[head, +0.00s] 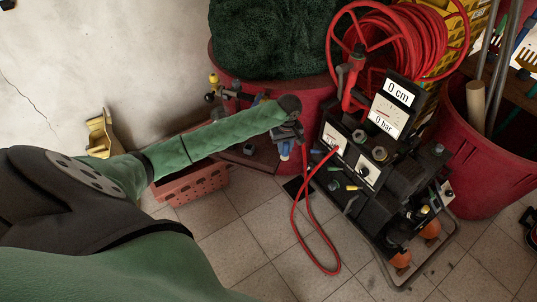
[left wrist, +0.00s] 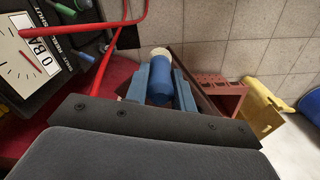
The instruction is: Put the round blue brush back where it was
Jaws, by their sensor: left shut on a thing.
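My left gripper (head: 287,148) is above the floor between the perforated reddish crate and the black gauge machine. In the left wrist view its two blue-grey fingers (left wrist: 161,88) are shut on a round blue brush (left wrist: 159,92) with a cream-white end. The brush points away from the wrist, and its lower part is hidden by the gripper body. In the head view the brush is small and mostly hidden by my left gripper and arm. My right gripper is not in view.
The reddish crate (head: 204,188) stands by the wall, partly behind my arm. A yellow object (head: 98,136) leans at the wall. The gauge machine (head: 376,195) and its red hose (head: 296,222) are close on the right. Red tubs stand behind. Tiled floor in front is clear.

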